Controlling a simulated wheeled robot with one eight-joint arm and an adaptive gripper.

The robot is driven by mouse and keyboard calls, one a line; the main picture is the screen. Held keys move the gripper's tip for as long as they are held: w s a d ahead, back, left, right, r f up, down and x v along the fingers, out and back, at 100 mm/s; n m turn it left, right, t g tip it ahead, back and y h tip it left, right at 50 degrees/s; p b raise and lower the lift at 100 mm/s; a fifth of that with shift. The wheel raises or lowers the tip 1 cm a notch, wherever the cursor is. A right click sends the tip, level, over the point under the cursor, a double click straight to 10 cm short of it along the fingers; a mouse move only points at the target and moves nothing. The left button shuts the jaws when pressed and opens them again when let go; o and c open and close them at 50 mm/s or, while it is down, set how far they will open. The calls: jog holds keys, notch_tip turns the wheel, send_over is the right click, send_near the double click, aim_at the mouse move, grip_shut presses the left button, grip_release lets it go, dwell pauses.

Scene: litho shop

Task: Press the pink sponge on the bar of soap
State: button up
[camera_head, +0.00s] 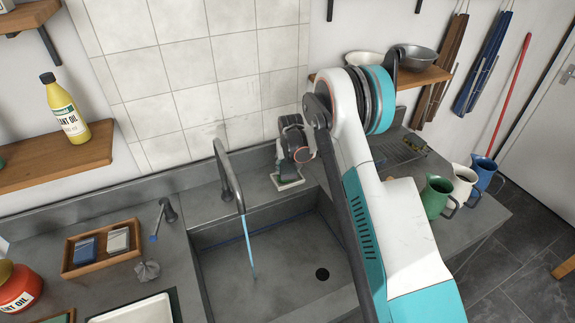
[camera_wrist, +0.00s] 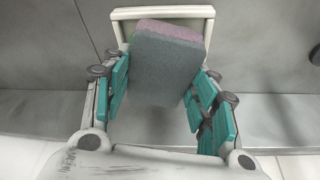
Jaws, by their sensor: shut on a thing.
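The sponge (camera_wrist: 166,68) is a block with a grey-green face and a dull pink layer along its far edge. It sits between the teal fingers of my gripper (camera_wrist: 160,82), which is shut on it. Beyond and partly behind the sponge is a pale soap dish (camera_wrist: 162,13). A strip of green, seemingly the bar of soap (camera_wrist: 135,27), shows inside its rim; the sponge hides most of it. Whether sponge and soap touch, I cannot tell. In the head view my gripper (camera_head: 291,160) points down at the dish (camera_head: 287,185) on the sink's back ledge.
The sink basin (camera_head: 285,265) lies in front, with a tap (camera_head: 228,178) running water to the left. A wooden tray (camera_head: 104,246) with two blocks stands on the left counter. A wire rack (camera_head: 397,150) and several jugs (camera_head: 436,196) stand to the right.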

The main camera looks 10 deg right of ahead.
aim_at(288, 167)
jog(key=shift+f+b, duration=0.55)
jog(key=shift+b, duration=0.3)
dwell(2.6)
jog(key=shift+r+p, duration=0.95)
jog(key=shift+r, duration=2.6)
jog(key=shift+f, duration=0.1)
